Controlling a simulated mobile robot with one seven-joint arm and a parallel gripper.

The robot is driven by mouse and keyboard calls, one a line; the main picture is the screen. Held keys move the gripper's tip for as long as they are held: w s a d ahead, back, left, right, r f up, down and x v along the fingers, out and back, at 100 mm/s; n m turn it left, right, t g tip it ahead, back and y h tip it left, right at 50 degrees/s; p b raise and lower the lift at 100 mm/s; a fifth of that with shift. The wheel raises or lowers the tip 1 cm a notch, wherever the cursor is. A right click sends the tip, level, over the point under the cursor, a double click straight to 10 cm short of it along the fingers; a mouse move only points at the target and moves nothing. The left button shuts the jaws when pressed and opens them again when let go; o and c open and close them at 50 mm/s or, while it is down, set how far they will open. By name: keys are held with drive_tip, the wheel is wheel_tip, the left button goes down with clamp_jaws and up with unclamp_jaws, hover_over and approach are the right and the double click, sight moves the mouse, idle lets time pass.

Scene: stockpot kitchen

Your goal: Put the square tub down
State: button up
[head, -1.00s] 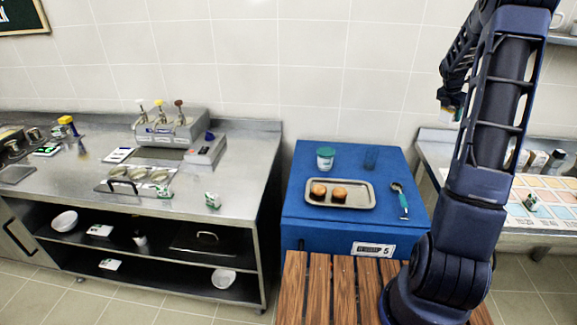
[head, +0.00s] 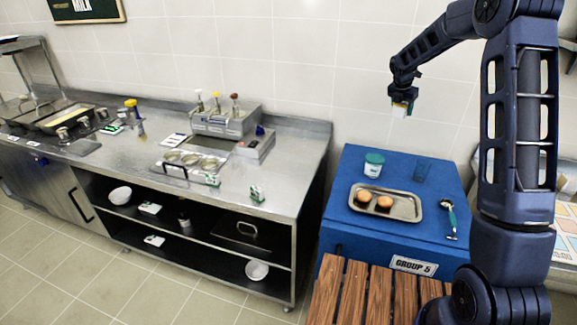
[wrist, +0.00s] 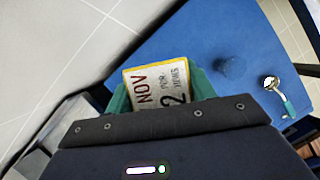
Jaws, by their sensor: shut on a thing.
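The square tub is held in my gripper (head: 402,107), above and beyond the blue cabinet top. In the head view the tub is small, and only a whitish and yellow bit shows under the gripper. The tub is in the air, apart from any surface.
The blue cabinet (head: 340,217) carries a green-lidded cup (head: 373,164), a clear blue tumbler (head: 422,170), a metal tray (head: 405,208) with two brown-topped items, and a green-handled utensil (head: 449,219). A steel counter (head: 232,192) with pump dispensers (head: 225,120) stands left. Wooden slats (head: 349,293) lie in front.

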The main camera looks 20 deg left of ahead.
drive_tip(key=s+a+n+y, duration=0.15)
drive_tip(key=s+a, duration=0.55)
drive_tip(key=a, duration=0.7)
drive_tip(key=s+a+n, duration=0.2)
drive_tip(key=s+a, duration=0.5)
drive_tip(key=a, duration=0.8)
drive_tip(key=s+a+n+y, duration=0.15)
drive_tip(key=s+a, duration=0.55)
drive_tip(key=a, duration=0.7)
drive_tip(key=shift+n+t+h, duration=0.3)
drive_tip(key=shift+n+h, duration=0.1)
wheel_tip(320, 180, down, 20)
drive_tip(key=shift+w+d, duration=0.1)
drive_tip(key=shift+d, duration=0.05)
drive_tip(key=shift+f, duration=0.15)
drive_tip(key=o, duration=1.1)
drive_tip(key=shift+c, duration=0.2)
drive_tip(key=v, duration=1.2)
